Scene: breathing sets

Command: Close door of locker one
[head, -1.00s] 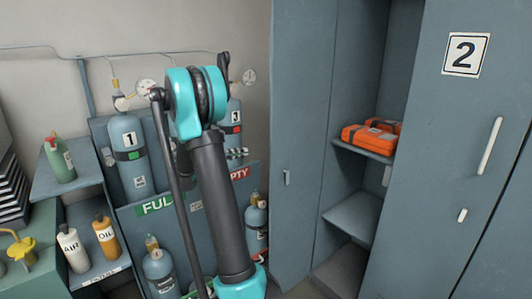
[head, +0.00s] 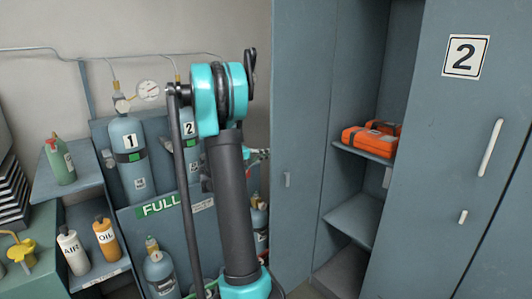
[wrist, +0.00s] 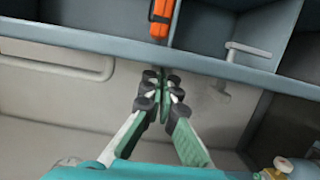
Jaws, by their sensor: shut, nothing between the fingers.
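Locker one stands open in the head view. A grey-blue panel with a small latch, which looks like its swung-out door (head: 300,130), is left of the opening; no number shows on it. The shelves inside (head: 352,215) are in view, with an orange case (head: 368,140) on one. In the wrist view my gripper (wrist: 164,82) is shut and empty. It is in front of a pale panel with a bar handle (wrist: 60,66), below a grey edge strip (wrist: 120,45). I cannot tell whether the fingertips touch it.
The closed door marked 2 (head: 440,170) with a white handle is at the right. Gas cylinders (head: 128,160) in a rack stand at the left, behind my arm. Bottles (head: 105,237) and a green bench are at the far left.

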